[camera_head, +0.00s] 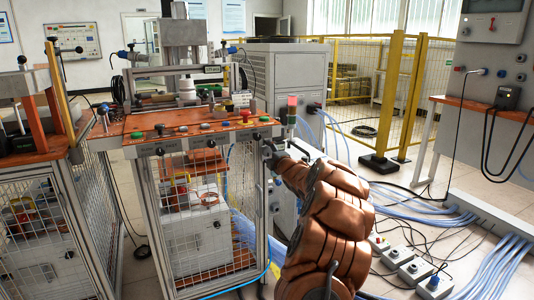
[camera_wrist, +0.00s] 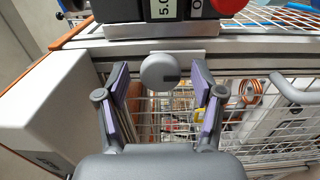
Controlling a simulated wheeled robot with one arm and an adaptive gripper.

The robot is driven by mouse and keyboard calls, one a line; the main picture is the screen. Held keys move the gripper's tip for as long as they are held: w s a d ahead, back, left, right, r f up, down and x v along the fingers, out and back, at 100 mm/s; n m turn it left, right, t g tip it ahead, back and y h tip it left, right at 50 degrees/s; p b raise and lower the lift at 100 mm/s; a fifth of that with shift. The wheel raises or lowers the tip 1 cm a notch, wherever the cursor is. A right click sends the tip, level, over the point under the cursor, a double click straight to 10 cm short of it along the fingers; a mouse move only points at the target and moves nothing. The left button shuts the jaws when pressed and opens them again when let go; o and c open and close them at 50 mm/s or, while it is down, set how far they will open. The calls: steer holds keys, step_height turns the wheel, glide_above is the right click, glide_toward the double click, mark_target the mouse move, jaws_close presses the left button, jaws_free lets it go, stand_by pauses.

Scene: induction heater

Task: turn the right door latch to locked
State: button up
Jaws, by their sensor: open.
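A round grey knob (camera_wrist: 159,71) sits on a light plate on the frame rail in the wrist view; I take it to be the right door latch. Its turn position is hard to read. My gripper (camera_wrist: 160,80) is open, with one purple-padded finger on each side of the knob and a gap on both sides. In the head view my gripper (camera_head: 268,148) is at the right front corner of the bench, by the mesh door (camera_head: 205,215). A small dark latch (camera_head: 256,135) shows on the front rail there; my gripper partly crowds it.
A black box with a label (camera_wrist: 163,9) and a red button (camera_wrist: 231,4) sit just above the knob. A grey door handle (camera_wrist: 295,92) is to the right. Blue hoses (camera_head: 420,205) lie on the floor.

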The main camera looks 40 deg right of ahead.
steer(key=shift+w+d, duration=0.25)
steer(key=shift+w, duration=0.45)
steer(key=shift+c, duration=0.2)
steer(key=c, duration=1.1)
